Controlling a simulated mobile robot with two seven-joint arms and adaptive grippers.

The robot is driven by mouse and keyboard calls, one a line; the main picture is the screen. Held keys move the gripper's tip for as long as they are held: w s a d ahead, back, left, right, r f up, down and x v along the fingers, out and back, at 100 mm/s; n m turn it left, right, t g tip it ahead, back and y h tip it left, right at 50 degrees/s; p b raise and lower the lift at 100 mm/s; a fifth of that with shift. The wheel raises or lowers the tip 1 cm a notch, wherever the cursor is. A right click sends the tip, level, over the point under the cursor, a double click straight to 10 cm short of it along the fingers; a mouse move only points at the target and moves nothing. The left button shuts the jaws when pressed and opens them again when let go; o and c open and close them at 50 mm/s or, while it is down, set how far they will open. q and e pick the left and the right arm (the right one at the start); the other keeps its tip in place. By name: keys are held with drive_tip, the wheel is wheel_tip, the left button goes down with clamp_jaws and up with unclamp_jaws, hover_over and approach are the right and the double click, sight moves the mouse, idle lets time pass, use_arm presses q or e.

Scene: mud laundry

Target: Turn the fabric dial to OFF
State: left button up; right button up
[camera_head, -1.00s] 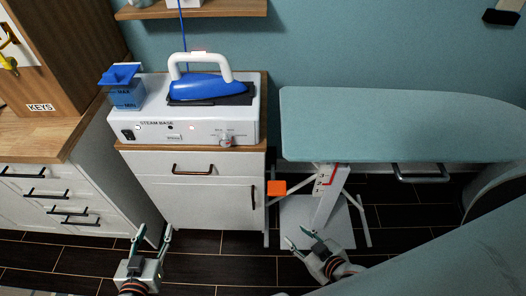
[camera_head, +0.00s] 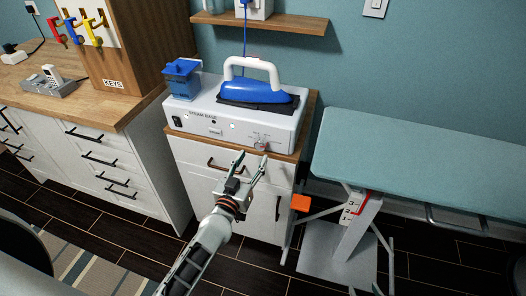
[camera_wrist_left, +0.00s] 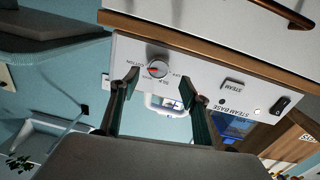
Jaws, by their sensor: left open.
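The fabric dial (camera_head: 261,145) is a small round knob on the front of the white steam base (camera_head: 205,105). In the left wrist view, where the base appears upside down, the dial (camera_wrist_left: 157,68) is silver with a red mark toward its left side. Small fabric labels ring it; which one the mark meets I cannot tell. My left gripper (camera_head: 251,160) is open and empty, just in front of and slightly below the dial in the head view. In the wrist view its fingers (camera_wrist_left: 161,85) sit either side of the dial's lower area, apart from it. My right gripper is out of view.
A blue iron (camera_head: 262,92) rests on the base, with a blue-lidded water tank (camera_head: 182,82) at its left. The cabinet's drawer handle (camera_head: 224,165) lies near my left gripper. An ironing board (camera_head: 430,160) stands at the right, and a wooden counter (camera_head: 70,110) at the left.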

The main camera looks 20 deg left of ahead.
sight(259, 147)
use_arm(q)
drive_tip(key=shift+w+d+b, duration=0.15)
drive_tip(key=shift+w, duration=1.2)
drive_tip(key=shift+w+d+b, duration=0.1)
drive_tip(key=shift+w+b, duration=0.05)
drive_tip(key=shift+w, duration=1.15)
drive_tip(key=c, duration=1.1)
